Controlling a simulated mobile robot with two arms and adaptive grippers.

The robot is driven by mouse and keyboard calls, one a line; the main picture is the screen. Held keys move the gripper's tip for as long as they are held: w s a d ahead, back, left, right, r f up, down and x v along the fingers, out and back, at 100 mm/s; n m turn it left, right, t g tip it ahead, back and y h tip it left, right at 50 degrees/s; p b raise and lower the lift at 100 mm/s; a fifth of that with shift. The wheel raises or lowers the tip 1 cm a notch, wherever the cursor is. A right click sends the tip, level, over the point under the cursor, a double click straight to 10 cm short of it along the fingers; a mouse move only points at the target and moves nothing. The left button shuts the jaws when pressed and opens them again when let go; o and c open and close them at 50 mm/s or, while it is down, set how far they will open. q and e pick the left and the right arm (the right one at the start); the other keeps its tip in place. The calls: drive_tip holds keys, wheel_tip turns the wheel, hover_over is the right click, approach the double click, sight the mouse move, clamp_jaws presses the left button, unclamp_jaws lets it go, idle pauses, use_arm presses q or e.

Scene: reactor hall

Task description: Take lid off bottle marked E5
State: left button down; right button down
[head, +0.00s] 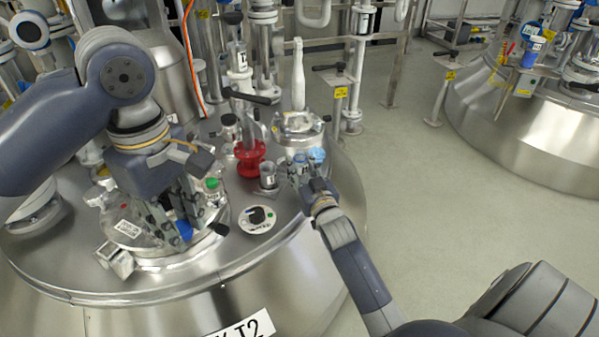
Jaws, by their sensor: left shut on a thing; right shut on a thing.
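My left gripper (182,218) points down at the left of the steel vessel top. It is shut on what looks like a clear bottle (130,230) with a white label; a dark blue cap (184,230) shows between its fingers. The label is too small to read, so I cannot tell which bottle is E5. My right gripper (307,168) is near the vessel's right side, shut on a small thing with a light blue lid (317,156). The fingers partly hide that thing. A bottle with a green cap (211,184) stands just right of my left gripper.
A red flanged fitting (250,158) and a small steel cup (267,175) stand between my grippers. A round white plate with a black knob (257,218) lies in front. Pipes and a clamped hatch (298,123) stand behind. Floor (420,180) is open to the right.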

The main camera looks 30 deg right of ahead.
idle(0.3)
drive_tip(key=shift+f, duration=0.25)
drive_tip(key=c, duration=1.2)
unclamp_jaws()
drive_tip(key=shift+r, duration=0.1)
